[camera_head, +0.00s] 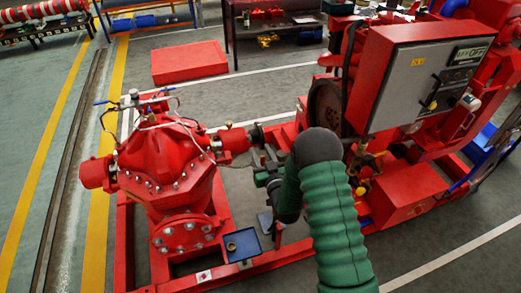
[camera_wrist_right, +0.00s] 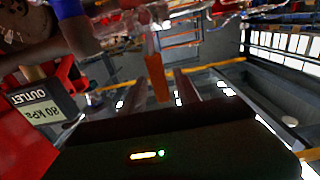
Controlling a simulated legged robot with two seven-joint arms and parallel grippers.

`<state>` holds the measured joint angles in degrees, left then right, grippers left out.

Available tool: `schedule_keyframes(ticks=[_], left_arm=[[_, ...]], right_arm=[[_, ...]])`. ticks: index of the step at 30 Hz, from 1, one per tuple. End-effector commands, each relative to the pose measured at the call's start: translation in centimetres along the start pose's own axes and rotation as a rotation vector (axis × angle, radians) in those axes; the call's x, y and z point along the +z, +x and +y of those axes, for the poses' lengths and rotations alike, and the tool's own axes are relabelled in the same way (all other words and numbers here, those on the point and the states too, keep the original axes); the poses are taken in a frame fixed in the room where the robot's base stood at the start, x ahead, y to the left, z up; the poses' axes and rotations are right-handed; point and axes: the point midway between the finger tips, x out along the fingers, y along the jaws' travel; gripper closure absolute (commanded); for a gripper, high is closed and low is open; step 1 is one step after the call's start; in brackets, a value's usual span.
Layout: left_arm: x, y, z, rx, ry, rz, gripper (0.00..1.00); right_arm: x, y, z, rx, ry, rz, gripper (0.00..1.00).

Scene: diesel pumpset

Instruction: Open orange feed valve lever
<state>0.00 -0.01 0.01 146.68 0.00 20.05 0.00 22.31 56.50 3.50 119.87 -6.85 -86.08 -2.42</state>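The orange lever (camera_wrist_right: 157,78) shows in the right wrist view, hanging ahead of my right gripper (camera_wrist_right: 160,92). The dark fingers of this gripper look apart, with the lever seen between or just beyond them. I cannot tell whether they touch it. In the head view my right arm in its green sleeve comes in from the bottom and bends down, with the right gripper (camera_head: 268,178) partly hidden beside the pump frame. I cannot make out the orange lever there. My left gripper is not in view.
The red pump (camera_head: 170,165) stands left of my arm, and a grey control panel (camera_head: 415,80) stands right. A blue tray (camera_head: 243,245) sits on the red frame. An upside-down OUTLET sign (camera_wrist_right: 38,103) is close at the wrist view's left. Open floor lies left.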

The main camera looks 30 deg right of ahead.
Motion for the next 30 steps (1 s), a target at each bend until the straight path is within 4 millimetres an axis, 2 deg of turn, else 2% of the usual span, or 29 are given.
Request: schedule_keyframes(ticks=[3, 10, 18, 30], left_arm=[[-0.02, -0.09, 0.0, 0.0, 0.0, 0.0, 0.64], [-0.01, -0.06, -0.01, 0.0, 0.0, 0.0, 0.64], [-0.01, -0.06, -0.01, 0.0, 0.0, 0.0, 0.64], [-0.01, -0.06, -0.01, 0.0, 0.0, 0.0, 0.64]], right_arm=[[0.0, 0.65, -0.03, 0.0, 0.0, 0.0, 0.63], [0.01, 0.66, -0.08, 0.0, -0.001, 0.0, 0.64], [0.06, 0.67, -0.04, -0.001, 0.0, -0.001, 0.99], [0.13, 0.67, 0.0, 0.0, -0.001, -0.003, 1.0]])
